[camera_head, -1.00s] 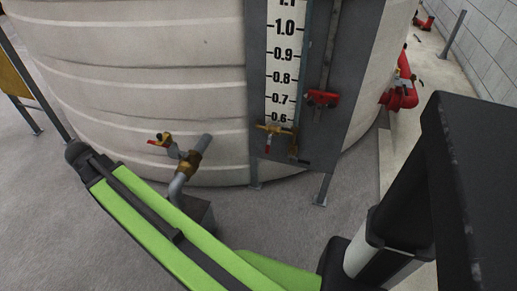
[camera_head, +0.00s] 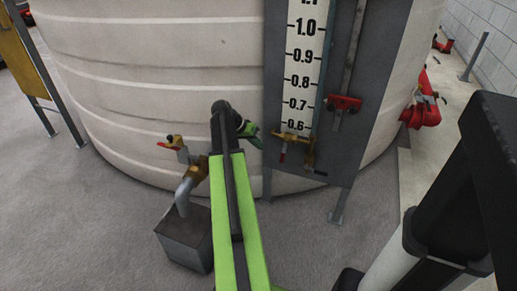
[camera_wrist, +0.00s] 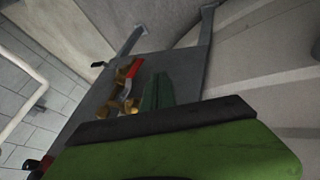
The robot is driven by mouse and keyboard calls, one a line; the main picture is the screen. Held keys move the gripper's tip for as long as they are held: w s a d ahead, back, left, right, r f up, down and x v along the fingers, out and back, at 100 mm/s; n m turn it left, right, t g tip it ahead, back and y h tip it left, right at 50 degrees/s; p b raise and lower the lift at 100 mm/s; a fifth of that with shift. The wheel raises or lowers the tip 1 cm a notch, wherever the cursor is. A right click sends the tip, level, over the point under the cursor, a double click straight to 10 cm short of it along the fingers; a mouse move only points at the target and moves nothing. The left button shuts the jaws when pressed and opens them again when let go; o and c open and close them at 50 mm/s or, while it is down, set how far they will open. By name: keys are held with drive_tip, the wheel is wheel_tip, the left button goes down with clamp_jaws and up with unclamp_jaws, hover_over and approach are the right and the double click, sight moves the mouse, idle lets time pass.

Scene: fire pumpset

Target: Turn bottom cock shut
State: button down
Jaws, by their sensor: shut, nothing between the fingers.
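The bottom cock (camera_head: 291,137) is a brass fitting at the foot of the gauge board, just below the 0.6 mark, with a small red-tipped handle hanging down in the head view. In the wrist view the brass cock (camera_wrist: 121,101) and its red handle (camera_wrist: 134,69) show left of my fingers. My gripper (camera_head: 256,139) is green, partly hidden behind my arm, and points right towards the board, left of the cock. In the wrist view my gripper (camera_wrist: 158,90) has its fingers together and empty, apart from the handle as far as I can tell.
The gauge board (camera_head: 340,165) stands against the pale ribbed tank (camera_head: 150,80) on metal legs. A red clamp (camera_head: 344,102) sits higher on it. Left of my arm are a brass valve with a red handle (camera_head: 168,145) and a grey block (camera_head: 183,240).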

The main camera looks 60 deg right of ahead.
sight(283, 153)
drive_tip(key=s+d+f+b, duration=0.2)
drive_tip(key=s+f+b, duration=0.1)
drive_tip(key=s, duration=0.3)
drive_tip(key=shift+s+d+f, duration=0.15)
drive_tip(key=shift+s+f, duration=0.05)
drive_tip(key=shift+f, duration=0.7)
drive_tip(key=shift+s+f+b, duration=0.15)
drive_tip(key=shift+s+b, duration=0.25)
drive_tip(key=shift+s, duration=0.35)
